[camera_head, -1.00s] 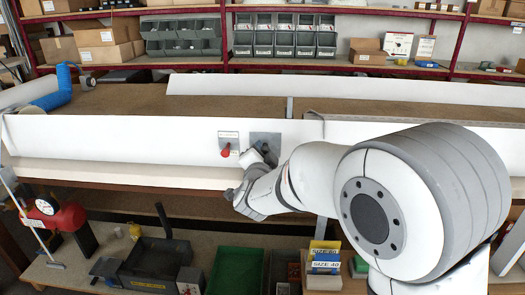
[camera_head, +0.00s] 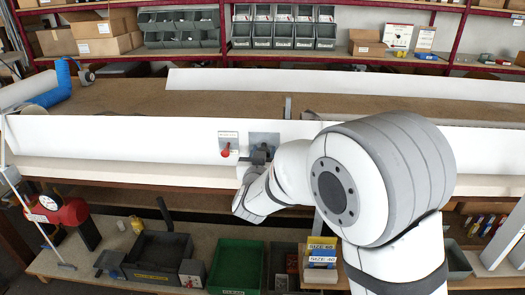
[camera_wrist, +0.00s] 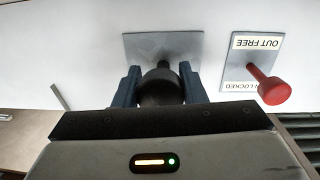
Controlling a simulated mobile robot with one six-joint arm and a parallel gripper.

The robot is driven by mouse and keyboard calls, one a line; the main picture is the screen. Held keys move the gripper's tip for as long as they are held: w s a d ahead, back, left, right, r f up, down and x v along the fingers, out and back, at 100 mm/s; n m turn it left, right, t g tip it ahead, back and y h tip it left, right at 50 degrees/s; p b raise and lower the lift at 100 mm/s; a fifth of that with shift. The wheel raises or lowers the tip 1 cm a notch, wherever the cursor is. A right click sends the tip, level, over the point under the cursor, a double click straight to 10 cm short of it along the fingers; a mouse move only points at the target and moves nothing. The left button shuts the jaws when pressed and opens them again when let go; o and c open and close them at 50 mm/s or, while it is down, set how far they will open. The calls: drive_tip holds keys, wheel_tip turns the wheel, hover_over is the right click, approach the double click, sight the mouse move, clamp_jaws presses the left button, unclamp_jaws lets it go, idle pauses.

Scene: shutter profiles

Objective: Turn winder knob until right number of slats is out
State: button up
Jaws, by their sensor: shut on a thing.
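The black winder knob (camera_wrist: 162,88) sticks out from a grey plate (camera_wrist: 165,46) on the white front panel (camera_head: 110,135). In the wrist view my gripper (camera_wrist: 160,80) has its two blue-grey fingers on either side of the knob, shut on it. In the head view my gripper (camera_head: 258,157) meets the panel just below the plate, and the knob is mostly hidden there. I cannot tell how many slats are out.
A long white profile (camera_head: 340,84) lies along the brown bench top (camera_head: 200,103). Below are a green tray (camera_head: 236,268), a dark bin (camera_head: 158,258), and blue and yellow size boxes (camera_head: 321,252). A red device with a dial (camera_head: 62,212) stands at lower left.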

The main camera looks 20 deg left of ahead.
drive_tip(key=shift+n, duration=0.9)
drive_tip(key=o, duration=1)
drive_tip(key=shift+s, duration=0.1)
drive_tip(key=s, duration=0.2)
drive_tip(key=s+d, duration=0.1)
drive_tip(key=s, duration=0.4)
drive_tip(key=shift+s+d, duration=0.15)
drive_tip(key=shift+s, duration=0.1)
